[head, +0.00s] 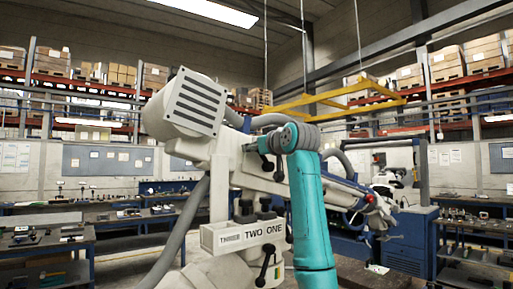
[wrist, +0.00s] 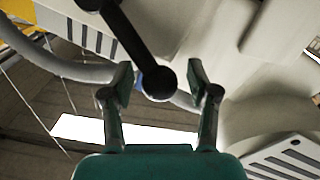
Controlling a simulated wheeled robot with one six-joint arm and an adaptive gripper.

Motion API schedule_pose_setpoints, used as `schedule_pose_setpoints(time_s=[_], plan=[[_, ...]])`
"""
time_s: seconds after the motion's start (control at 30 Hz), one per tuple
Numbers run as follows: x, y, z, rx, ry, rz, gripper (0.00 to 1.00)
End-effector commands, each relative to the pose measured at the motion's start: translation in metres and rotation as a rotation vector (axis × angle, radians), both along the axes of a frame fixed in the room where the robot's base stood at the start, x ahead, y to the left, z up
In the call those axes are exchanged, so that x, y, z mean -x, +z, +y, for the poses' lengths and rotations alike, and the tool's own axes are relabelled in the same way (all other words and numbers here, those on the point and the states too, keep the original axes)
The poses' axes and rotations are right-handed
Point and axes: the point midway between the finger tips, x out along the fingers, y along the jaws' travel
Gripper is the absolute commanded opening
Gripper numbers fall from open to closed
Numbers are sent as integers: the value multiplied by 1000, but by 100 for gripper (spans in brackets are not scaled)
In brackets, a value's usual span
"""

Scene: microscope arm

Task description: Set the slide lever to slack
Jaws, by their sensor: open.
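In the wrist view, a black lever (wrist: 135,40) with a ball knob (wrist: 158,84) comes down from the top edge. My gripper (wrist: 159,76) is open, with one finger on each side of the knob in the picture. I see no clear contact and cannot tell the depth between them. In the head view, the white microscope arm (head: 255,172) carries several black levers, one of them at its middle (head: 267,163) beside my teal arm. No slack mark is readable. My fingers are not clear in the head view.
A large white housing with a slatted panel (head: 195,101) stands upper left of my arm. A grey hose (wrist: 65,65) crosses behind the gripper. Benches (head: 45,240) stand at the left. A yellow frame (head: 340,97) hangs overhead. A blue cabinet (head: 410,240) stands at the right.

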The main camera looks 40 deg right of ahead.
Motion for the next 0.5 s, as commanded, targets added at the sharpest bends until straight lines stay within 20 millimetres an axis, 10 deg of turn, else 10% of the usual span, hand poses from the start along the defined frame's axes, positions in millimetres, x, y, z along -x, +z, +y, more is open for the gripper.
schedule_pose_setpoints(time_s=[0.07,0.3,0.5], plan=[[0,0,0,0,0,0,57],[0,0,0,0,0,0,0],[0,0,0,-2,1,1,0]])
